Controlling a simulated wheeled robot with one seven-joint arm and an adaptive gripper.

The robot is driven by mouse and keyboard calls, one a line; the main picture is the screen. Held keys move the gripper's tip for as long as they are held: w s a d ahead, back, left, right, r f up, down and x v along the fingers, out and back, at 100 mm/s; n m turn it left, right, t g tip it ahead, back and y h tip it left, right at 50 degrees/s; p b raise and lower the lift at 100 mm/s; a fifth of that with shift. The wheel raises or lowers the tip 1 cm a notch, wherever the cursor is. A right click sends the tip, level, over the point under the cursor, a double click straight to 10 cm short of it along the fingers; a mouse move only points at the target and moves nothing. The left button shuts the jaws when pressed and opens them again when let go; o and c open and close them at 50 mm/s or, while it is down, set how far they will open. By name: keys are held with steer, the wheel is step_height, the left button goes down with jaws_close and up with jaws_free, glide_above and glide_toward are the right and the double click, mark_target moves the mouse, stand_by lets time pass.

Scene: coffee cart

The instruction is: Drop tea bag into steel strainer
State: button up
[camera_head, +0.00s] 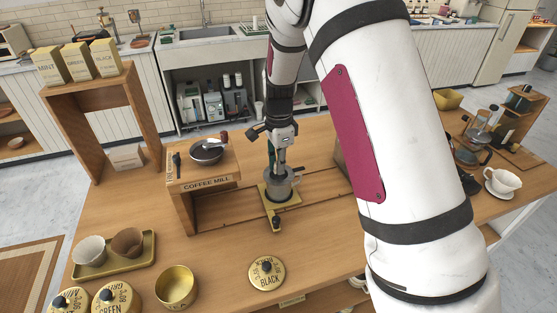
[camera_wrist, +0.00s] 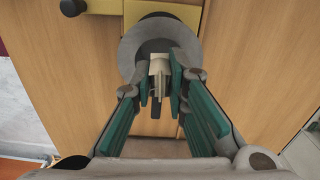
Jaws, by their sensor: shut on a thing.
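My gripper (camera_head: 280,165) points down at the middle of the table and is shut on the tea bag. In the wrist view a small cream tea bag (camera_wrist: 157,66) sits between the green finger pads (camera_wrist: 163,82). The steel strainer (camera_head: 280,188) is a grey round vessel on a yellow stand, directly below my fingertips. In the wrist view its grey rim (camera_wrist: 131,50) surrounds the far side of the tea bag. The tea bag appears over the opening; its exact height above it cannot be told. The fingers hide part of the strainer.
The yellow stand (camera_head: 267,202) is on the wooden table. The coffee mill box (camera_head: 206,184) stands close on the left. A white cup (camera_head: 502,181) stands far right.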

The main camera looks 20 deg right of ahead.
steer(key=o, duration=0.8)
steer(key=shift+o, duration=0.2)
steer(key=shift+r, duration=0.1)
steer(key=s+r+n+t, duration=0.15)
steer(key=s+r, duration=0.25)
steer(key=r, duration=0.6)
steer(key=s+r+n, duration=0.3)
steer(key=r, duration=0.7)
steer(key=s+r+n+t, duration=0.2)
steer(key=s+n, duration=0.4)
steer(key=s, duration=0.5)
steer(key=s+r+n+t, duration=0.2)
steer(key=s+n, duration=0.4)
steer(key=s, duration=0.5)
steer(key=shift+s+r+n, duration=0.2)
steer(key=shift+r+n, duration=0.15)
steer(key=shift+r, duration=0.1)
